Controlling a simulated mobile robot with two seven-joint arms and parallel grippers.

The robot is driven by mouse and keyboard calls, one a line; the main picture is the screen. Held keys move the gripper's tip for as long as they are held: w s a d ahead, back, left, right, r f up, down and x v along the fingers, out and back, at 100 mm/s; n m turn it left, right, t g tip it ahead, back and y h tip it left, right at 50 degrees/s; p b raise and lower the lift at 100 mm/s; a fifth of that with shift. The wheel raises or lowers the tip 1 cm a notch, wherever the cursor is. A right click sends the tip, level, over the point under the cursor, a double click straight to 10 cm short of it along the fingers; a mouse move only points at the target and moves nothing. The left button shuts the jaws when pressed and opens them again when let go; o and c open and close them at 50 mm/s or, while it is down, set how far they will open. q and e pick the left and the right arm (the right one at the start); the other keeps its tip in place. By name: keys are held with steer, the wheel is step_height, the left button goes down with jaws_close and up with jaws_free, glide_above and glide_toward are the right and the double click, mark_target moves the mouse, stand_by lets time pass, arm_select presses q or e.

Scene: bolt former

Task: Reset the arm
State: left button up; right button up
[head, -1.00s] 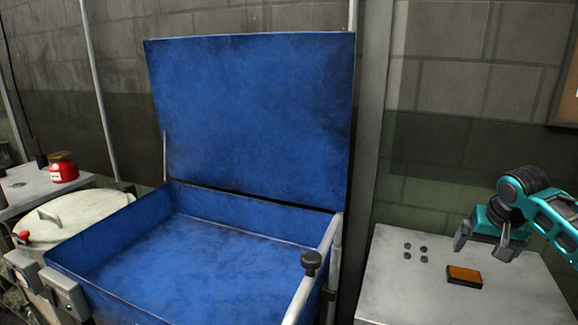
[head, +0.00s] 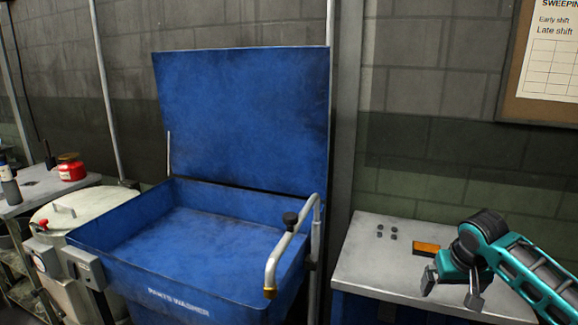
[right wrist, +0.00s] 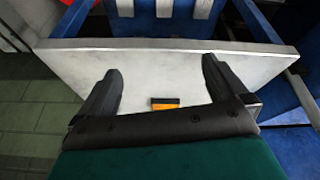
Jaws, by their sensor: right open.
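My right arm comes in from the right in the head view. Its teal and black gripper (head: 452,290) is open and empty, with the fingers spread apart, over the front part of the grey metal table (head: 375,262). In the right wrist view the open gripper (right wrist: 160,88) faces the same tabletop (right wrist: 150,65), with nothing between its fingers. An orange and black block (head: 426,248) lies on the table just beyond the gripper in the head view. It also shows low between the fingers in the right wrist view. My left gripper is not in view.
Several small dark bolts (head: 387,232) lie on the table's back left. A blue parts washer (head: 150,270) with its lid (head: 245,115) raised stands to the left, a bent metal pipe (head: 297,235) at its right edge. A pale round drum (head: 75,207) and red can (head: 71,171) are farther left.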

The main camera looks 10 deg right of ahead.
steer(key=s+a+f+n+y, duration=0.1)
steer(key=s+a+f+n, duration=0.1)
steer(key=s+a+f, duration=0.5)
steer(key=s+a+f+n+y, duration=0.1)
steer(key=s+a+f+n, duration=0.2)
steer(key=s+a, duration=0.5)
steer(key=s+a+r, duration=0.1)
steer(key=s+a, duration=0.2)
steer(key=s, duration=0.4)
steer(key=s+a+r, duration=0.1)
steer(key=s+a, duration=0.2)
steer(key=s, duration=0.3)
steer(key=w+a+f+t+y, duration=0.1)
steer(key=w+a+f+t, duration=0.1)
steer(key=w+f+t, duration=0.5)
steer(key=shift+w+a+f+n+y, duration=0.25)
steer(key=shift+w+f+n+y, duration=0.15)
steer(key=shift+f, duration=0.8)
